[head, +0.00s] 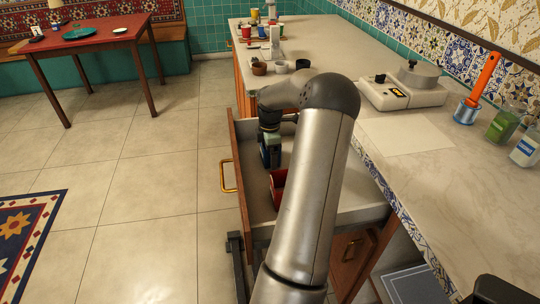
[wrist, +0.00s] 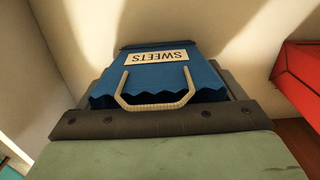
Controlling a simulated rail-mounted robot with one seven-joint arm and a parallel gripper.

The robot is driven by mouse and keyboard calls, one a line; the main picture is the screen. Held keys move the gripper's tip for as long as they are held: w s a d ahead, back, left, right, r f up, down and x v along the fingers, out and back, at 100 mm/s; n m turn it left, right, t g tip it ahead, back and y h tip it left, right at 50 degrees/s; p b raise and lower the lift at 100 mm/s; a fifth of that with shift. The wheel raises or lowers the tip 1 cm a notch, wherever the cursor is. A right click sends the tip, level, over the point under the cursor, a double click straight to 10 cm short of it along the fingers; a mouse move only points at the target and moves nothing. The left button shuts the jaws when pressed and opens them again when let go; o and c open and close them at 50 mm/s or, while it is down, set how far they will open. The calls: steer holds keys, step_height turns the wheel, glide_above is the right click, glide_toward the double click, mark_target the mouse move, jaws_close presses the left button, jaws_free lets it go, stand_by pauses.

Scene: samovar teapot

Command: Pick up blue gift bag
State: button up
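The blue gift bag (wrist: 158,75) is in the wrist view, with scalloped top edges, a cream rope handle and a white label reading SWEETS, upside down in this picture. It is inside the open drawer (head: 231,166). My gripper (head: 270,158) reaches down into the drawer in the head view, where little of the bag can be made out. In the wrist view, a dark finger edge lies in front of the bag and dark edges show behind it. The bag appears to be between the fingers; whether they press on it cannot be told.
A red item (head: 278,186) lies in the drawer near my gripper, and it is at the right in the wrist view (wrist: 303,75). The drawer walls are close around. The counter (head: 415,190) above holds a scale (head: 405,88) and jars (head: 504,125).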

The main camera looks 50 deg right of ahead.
steer(key=c, duration=0.7)
